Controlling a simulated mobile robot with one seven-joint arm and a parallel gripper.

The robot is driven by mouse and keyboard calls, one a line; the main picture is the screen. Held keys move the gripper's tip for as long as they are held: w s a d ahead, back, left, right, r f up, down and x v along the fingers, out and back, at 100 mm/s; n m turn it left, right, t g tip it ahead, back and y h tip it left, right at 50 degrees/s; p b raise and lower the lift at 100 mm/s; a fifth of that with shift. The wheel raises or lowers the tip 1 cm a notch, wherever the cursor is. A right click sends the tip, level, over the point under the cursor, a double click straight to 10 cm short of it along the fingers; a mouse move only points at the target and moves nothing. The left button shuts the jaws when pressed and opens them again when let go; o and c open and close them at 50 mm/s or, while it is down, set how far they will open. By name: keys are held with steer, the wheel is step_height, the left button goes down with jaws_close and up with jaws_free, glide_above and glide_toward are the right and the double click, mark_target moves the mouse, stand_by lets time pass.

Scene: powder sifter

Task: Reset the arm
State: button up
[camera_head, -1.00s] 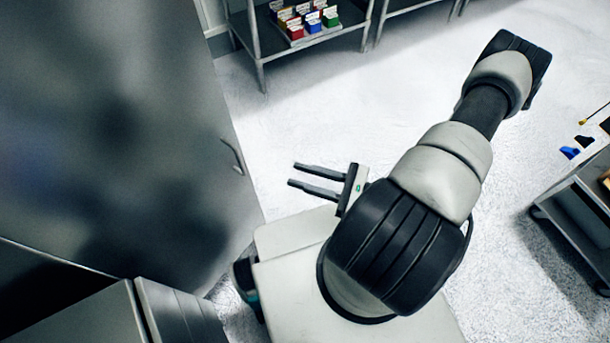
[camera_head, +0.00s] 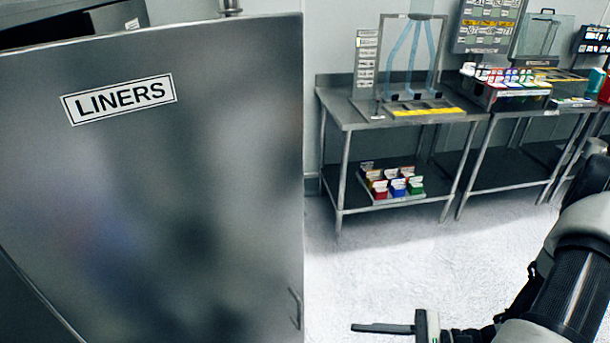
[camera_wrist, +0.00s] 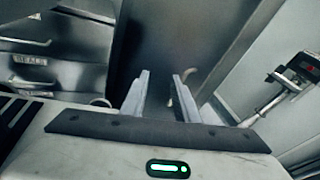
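My gripper (camera_wrist: 161,76) shows in the wrist view with its two fingers apart and nothing between them. A dark grey door or panel with a curved handle lies beyond the fingertips. In the head view my gripper (camera_head: 372,328) is at the bottom edge, pointing left, with one finger visible and the rest cut off. Part of my arm (camera_head: 565,295) fills the lower right of that view.
A grey cabinet labelled LINERS (camera_head: 150,200) stands close on the left. A steel table (camera_head: 345,115) with coloured boxes on its lower shelf stands at the back. Drawers (camera_wrist: 30,50) are left in the wrist view. Floor (camera_head: 400,270) between cabinet and arm is clear.

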step_height(320, 180, up, 34)
steer(key=s+d+n+t+h+p, duration=0.1)
steer(key=n+h+p, duration=0.3)
steer(key=n+h, duration=1.1)
steer(key=n+t, duration=0.1)
steer(key=n, duration=0.1)
steer(key=shift+n+h+p, duration=0.3)
steer(key=shift+n+p, duration=0.05)
steer(key=shift+n, duration=0.05)
steer(key=shift+a+r, duration=0.1)
steer(key=shift+a, duration=0.05)
